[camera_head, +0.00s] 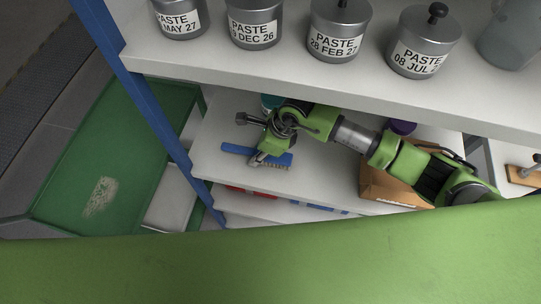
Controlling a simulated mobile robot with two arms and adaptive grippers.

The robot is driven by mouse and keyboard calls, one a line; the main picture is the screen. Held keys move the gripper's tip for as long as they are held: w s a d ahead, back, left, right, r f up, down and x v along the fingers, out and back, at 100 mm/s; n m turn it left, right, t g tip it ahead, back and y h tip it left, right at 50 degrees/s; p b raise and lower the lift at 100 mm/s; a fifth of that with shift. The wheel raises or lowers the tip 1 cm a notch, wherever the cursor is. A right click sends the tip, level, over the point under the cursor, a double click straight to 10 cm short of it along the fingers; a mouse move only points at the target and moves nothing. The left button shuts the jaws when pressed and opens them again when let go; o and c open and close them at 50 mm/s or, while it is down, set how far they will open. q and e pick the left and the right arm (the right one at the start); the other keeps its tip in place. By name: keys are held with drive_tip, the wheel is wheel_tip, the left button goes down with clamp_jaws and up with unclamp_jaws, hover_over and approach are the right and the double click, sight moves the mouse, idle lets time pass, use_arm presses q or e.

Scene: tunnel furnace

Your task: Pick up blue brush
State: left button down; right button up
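The blue brush (280,160) lies on or just above the middle shelf, near its front edge, with its pale bristles facing the front. Its handle reaches out to the left. My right arm comes in from the right under the upper shelf. My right gripper (259,157) is at the middle of the brush, with its fingertips over or around the blue body. The gripper's own links hide part of the brush, and I cannot tell whether the fingers are closed on it. My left gripper is not in view.
The upper shelf (300,72) holds several grey paste pots (340,28) close above my arm. A cardboard box (385,188) stands under my forearm at the right. A teal object (268,102) is behind the gripper. A blue post (150,100) bounds the left; a green tray (95,150) lies beyond.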

sight(253, 153)
drive_tip(key=shift+r, duration=0.15)
drive_tip(key=shift+w+r+b, duration=0.1)
drive_tip(key=shift+r+b, duration=0.4)
drive_tip(key=shift+r, duration=0.15)
drive_tip(key=shift+s+a+r+b, duration=0.1)
drive_tip(key=shift+s+r+b, duration=0.3)
drive_tip(key=shift+r+b, duration=0.35)
drive_tip(key=s+a+b, duration=0.2)
drive_tip(key=s, duration=0.6)
drive_tip(key=s+a+b, duration=0.2)
drive_tip(key=s+a, duration=0.1)
drive_tip(key=s, duration=0.5)
drive_tip(key=shift+s+a+r, duration=0.2)
drive_tip(key=shift+s+r, duration=0.05)
drive_tip(key=shift+o, duration=0.9)
